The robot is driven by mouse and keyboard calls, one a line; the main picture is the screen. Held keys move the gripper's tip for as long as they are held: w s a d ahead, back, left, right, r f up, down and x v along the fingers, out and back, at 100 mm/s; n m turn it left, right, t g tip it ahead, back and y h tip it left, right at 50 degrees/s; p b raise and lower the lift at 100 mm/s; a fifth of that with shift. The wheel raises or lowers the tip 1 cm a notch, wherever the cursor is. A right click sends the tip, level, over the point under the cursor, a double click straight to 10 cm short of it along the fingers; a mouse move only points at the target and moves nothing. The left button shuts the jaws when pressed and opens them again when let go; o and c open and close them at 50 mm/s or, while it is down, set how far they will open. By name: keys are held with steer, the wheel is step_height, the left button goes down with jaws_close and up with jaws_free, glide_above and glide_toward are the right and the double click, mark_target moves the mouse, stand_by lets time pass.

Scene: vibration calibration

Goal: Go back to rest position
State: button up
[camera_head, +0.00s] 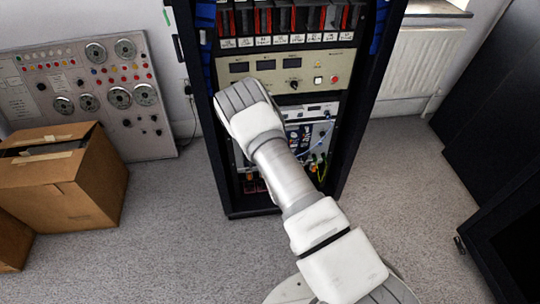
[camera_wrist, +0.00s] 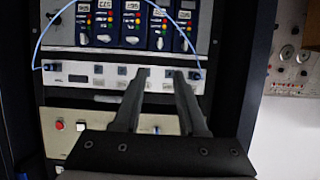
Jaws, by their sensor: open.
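My gripper (camera_wrist: 161,74) shows in the wrist view with its two dark fingers apart and nothing between them. Its fingertips overlap a white panel (camera_wrist: 107,75) of the equipment rack; whether they touch it I cannot tell. In the head view my arm reaches up from the bottom right to the front of the black rack (camera_head: 361,110), and the gripper itself is hidden behind the arm's end. A light blue cable (camera_wrist: 43,36) arches across the rack modules in the wrist view, with its ends at both sides of the white panel.
A cream panel (camera_head: 333,65) with displays, a knob and buttons sits above the cabled modules. A grey gauge panel (camera_head: 85,95) and an open cardboard box (camera_head: 70,190) stand at left. A radiator (camera_head: 420,65) and dark cabinets (camera_head: 500,90) are at right. Carpet (camera_head: 400,185) between is clear.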

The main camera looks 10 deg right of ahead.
step_height(320, 180, up, 16)
steer(key=w+m+g+p, duration=0.2)
steer(key=s+r+g+p, duration=0.1)
steer(key=s+r, duration=0.1)
steer(key=r, duration=0.4)
steer(key=s+d+r+p, duration=0.1)
steer(key=s+r, duration=0.1)
steer(key=r, duration=0.3)
steer(key=s+r+g+p, duration=0.1)
steer(key=s+r, duration=0.2)
steer(key=r, duration=0.3)
steer(key=s+r+g+p, duration=0.1)
steer(key=s+r, duration=0.4)
steer(key=s, duration=0.5)
steer(key=s+d+r+n+g+p, duration=0.1)
steer(key=s+r, duration=0.5)
steer(key=s, duration=0.4)
steer(key=s+d+r+n+g+p, duration=0.1)
steer(key=s+r+g+p, duration=0.1)
steer(key=s+r, duration=0.4)
steer(key=s, duration=0.4)
steer(key=shift+s, duration=0.1)
